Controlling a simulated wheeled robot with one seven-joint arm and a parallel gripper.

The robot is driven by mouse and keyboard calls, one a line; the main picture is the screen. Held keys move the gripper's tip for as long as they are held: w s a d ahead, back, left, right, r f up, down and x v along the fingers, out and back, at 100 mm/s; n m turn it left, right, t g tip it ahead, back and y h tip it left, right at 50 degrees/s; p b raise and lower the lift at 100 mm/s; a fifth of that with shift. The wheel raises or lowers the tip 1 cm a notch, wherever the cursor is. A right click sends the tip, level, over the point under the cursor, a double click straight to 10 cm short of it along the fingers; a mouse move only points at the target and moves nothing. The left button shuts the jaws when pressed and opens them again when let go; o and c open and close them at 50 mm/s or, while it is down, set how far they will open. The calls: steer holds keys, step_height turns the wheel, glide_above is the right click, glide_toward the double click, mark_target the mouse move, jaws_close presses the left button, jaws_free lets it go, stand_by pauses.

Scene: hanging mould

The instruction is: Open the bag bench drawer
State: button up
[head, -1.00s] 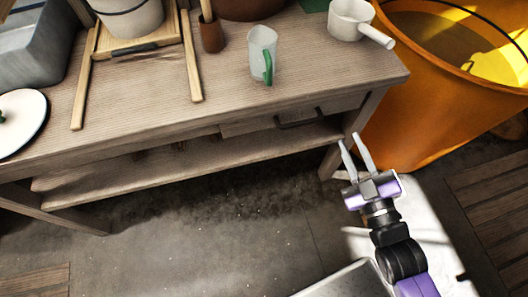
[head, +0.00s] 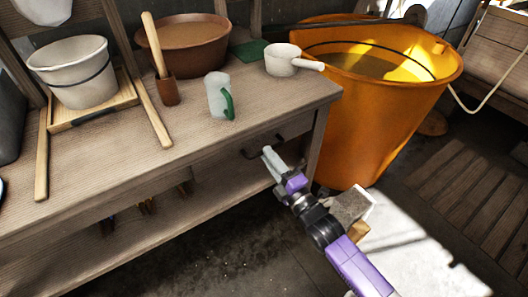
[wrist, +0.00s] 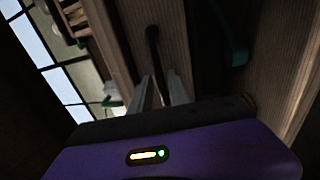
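The bag bench is the wooden workbench (head: 120,170), with a shallow drawer (head: 292,127) under its top at the right end. The drawer looks shut. Its dark bar handle (head: 250,154) faces the room; it also shows in the wrist view (wrist: 152,45). My gripper (head: 268,157) is at the handle's right part, pointing at the drawer front. In the wrist view, my two grey fingers (wrist: 160,88) stand apart, with the handle running down to the gap between them. Contact with the handle cannot be made out.
A large orange tub (head: 350,140) stands close on the right. On the benchtop are a clear jug with a green handle (head: 218,97), a white dipper (head: 283,62), a brown basin (head: 185,42) and a white bucket (head: 78,80).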

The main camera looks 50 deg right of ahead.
steer(key=shift+x, duration=1.45)
jaws_close()
stand_by(0.4)
